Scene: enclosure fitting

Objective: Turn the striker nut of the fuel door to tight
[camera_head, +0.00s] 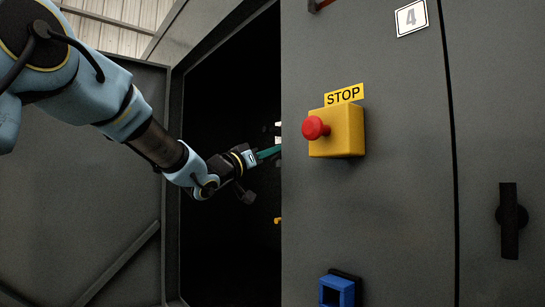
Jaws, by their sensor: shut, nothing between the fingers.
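My arm reaches from the upper left into a dark opening (225,255) in a grey enclosure. My gripper (268,152) is shut and empty, with green fingers pointing right. The fingers reach the edge of the grey front panel (390,200), and their tips seem hidden behind it. I cannot make out the striker nut in this view. I cannot tell which part is the fuel door.
A yellow box with a red stop button (316,127) sits on the front panel, right of my gripper. A blue socket (337,291) is below it. A black handle (509,220) is at the far right. A grey braced panel (85,190) stands left of the opening.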

